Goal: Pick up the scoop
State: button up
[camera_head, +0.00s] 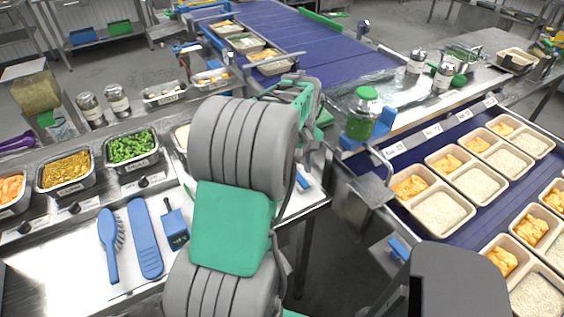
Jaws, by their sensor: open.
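My arm fills the middle of the head view, and its forearm hides much of the work table behind it. My gripper (306,158) is only partly in view beyond the forearm, low over the right end of the steel table. It is open; its fingertips are mostly hidden. A small blue piece (303,181) shows on the table just below my gripper. It may be part of the scoop, but I cannot tell. No whole scoop is clearly visible. Purple utensils (17,143) lie at the far left edge, their shape cut off by the frame.
A green-lidded jar (362,113) and a conveyor (462,215) with trays are at right.

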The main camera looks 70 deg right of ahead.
aim_at(299, 176)
notch_tip(299, 176, down, 4)
jog(key=shift+d+r, duration=0.1)
jog(key=shift+d, duration=0.05)
jog(key=shift+c, duration=0.5)
grip_shut()
